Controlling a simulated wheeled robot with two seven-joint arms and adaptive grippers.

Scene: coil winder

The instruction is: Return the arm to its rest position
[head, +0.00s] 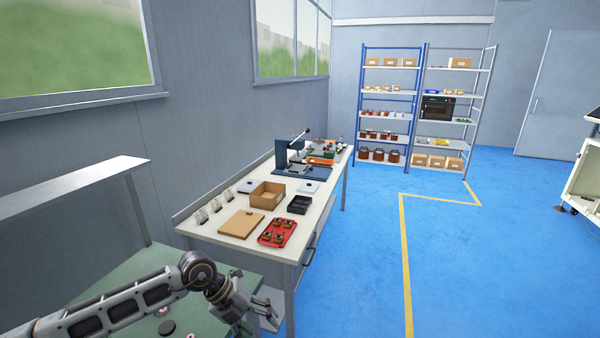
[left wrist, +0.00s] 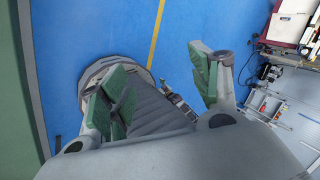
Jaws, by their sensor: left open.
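My left arm (head: 110,305) reaches in from the lower left of the head view, over a green table. Its gripper (head: 250,303) is beside the near end of the white workbench and holds nothing that I can see. In the left wrist view the two green-padded fingers of the gripper (left wrist: 165,88) stand apart, with no object between them. Blue floor and a yellow line show beyond them. My right gripper is not in view.
The white workbench (head: 208,234) carries a red tray (head: 278,232), a cardboard box (head: 267,195), a black tray (head: 299,205) and a blue winder (head: 283,158). The green table (head: 125,268) lies below my arm. Shelves (head: 424,57) stand far back. Blue floor (head: 360,270) is open at right.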

